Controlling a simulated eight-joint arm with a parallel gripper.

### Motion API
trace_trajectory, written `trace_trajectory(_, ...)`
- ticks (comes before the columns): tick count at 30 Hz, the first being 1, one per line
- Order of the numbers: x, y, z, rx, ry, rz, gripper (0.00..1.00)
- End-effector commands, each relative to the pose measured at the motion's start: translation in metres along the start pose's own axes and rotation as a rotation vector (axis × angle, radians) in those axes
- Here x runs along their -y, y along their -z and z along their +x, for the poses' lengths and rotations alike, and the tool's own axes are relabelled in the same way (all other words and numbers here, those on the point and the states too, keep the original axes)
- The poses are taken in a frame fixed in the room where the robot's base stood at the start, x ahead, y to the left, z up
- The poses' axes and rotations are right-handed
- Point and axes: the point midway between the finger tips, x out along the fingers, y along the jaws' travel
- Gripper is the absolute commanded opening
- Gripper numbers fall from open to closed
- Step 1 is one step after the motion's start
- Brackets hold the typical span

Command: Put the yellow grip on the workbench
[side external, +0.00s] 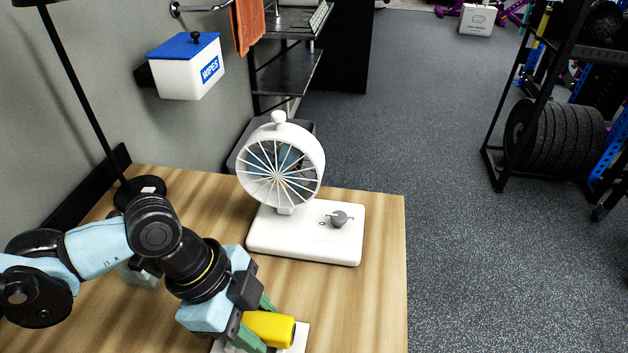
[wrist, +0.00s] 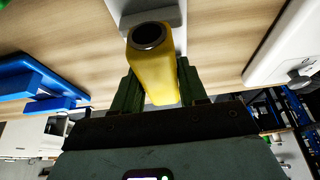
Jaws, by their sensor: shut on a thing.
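The yellow grip (side external: 270,329) is a chunky yellow piece between the green fingers of my gripper (side external: 262,325), at the bottom of the side view. In the wrist view my gripper (wrist: 157,78) has a finger on each side of the grip (wrist: 157,72), whose dark round end hole faces the camera. A white plate (side external: 302,337) shows beneath the grip; I cannot tell whether they touch. The workbench (side external: 385,290) is a light wood top, with bare wood around the plate. It fills much of the wrist view (wrist: 225,40).
A white fan (side external: 305,238) with a grey knob stands on the bench behind my gripper. A black lamp base (side external: 140,190) is at the back left. A blue object (wrist: 25,75) shows at the wrist view's left. Bare wood lies along the bench's right edge.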

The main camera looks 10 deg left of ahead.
Motion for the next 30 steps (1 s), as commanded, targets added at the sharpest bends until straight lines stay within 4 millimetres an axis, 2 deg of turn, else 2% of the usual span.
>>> trace_trajectory(9,0.0,-0.003,0.008,0.0,0.0,0.0,0.06)
trace_trajectory(10,0.0,-0.003,0.008,0.0,0.0,0.0,0.47)
trace_trajectory(14,0.0,-0.003,0.008,0.0,0.0,0.0,0.67)
trace_trajectory(24,0.0,-0.002,0.006,0.0,0.0,0.0,0.68)
trace_trajectory(30,0.0,-0.001,-0.009,0.0,-0.001,0.0,0.68)
